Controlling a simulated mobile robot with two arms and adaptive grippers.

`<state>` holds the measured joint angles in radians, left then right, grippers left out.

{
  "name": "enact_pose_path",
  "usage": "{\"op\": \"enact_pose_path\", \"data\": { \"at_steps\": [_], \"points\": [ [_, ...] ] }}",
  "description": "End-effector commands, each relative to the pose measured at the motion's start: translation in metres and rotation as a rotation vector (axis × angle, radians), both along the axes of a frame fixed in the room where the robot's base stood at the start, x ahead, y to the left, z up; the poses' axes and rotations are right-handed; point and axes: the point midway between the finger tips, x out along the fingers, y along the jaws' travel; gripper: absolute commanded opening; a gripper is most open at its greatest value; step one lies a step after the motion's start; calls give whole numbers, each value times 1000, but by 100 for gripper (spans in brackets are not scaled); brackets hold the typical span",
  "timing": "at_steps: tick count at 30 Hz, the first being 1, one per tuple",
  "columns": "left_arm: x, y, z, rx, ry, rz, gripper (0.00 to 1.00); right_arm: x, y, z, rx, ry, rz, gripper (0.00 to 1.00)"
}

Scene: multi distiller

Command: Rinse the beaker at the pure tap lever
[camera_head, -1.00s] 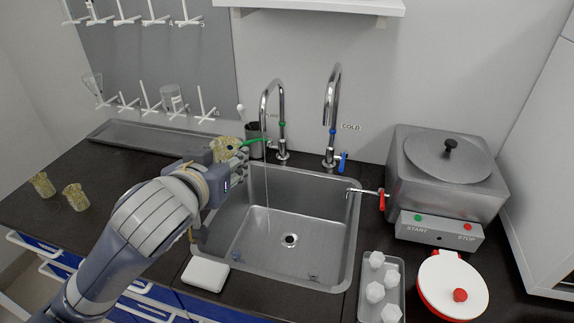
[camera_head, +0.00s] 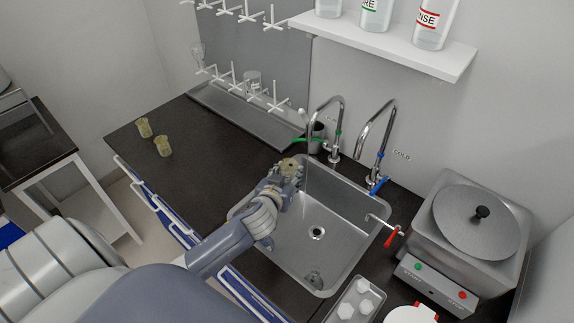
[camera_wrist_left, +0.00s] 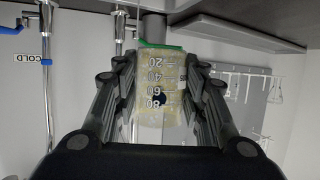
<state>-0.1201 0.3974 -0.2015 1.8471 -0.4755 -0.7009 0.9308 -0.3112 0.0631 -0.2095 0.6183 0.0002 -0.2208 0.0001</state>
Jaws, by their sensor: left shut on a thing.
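My left gripper (camera_head: 285,172) is shut on a yellowish, dirty-looking beaker (camera_head: 288,164) above the sink's back left edge. In the left wrist view the beaker (camera_wrist_left: 160,88) sits between both fingers (camera_wrist_left: 160,100), its printed scale facing the camera. The pure tap (camera_head: 338,125), with a green ring, stands behind the sink. Its green lever (camera_head: 312,143) points left, near the beaker. A thin line like a water stream drops from the spout just right of the beaker. I cannot tell whether it touches the beaker. My right gripper is not in view.
The steel sink (camera_head: 345,200) is below. The cold tap (camera_head: 378,140) with a blue lever stands right of the pure tap. Two yellowish beakers (camera_head: 163,146) stand on the dark counter at left. A steel bath (camera_head: 470,225) is at right, and a shelf (camera_head: 400,45) hangs above.

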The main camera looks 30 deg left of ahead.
Motion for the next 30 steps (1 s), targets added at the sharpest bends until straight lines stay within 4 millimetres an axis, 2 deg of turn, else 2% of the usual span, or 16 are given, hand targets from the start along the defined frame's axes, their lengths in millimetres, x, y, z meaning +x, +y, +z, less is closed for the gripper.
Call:
{"op": "enact_pose_path", "data": {
  "at_steps": [4,11,30],
  "points": [
    [1,1,-4,-1,-3,-4,16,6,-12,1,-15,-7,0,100],
    [16,-1,-4,0,-4,-3,16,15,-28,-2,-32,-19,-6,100],
    [67,-9,-4,-1,-4,-5,16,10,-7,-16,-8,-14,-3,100]
  ]
}}
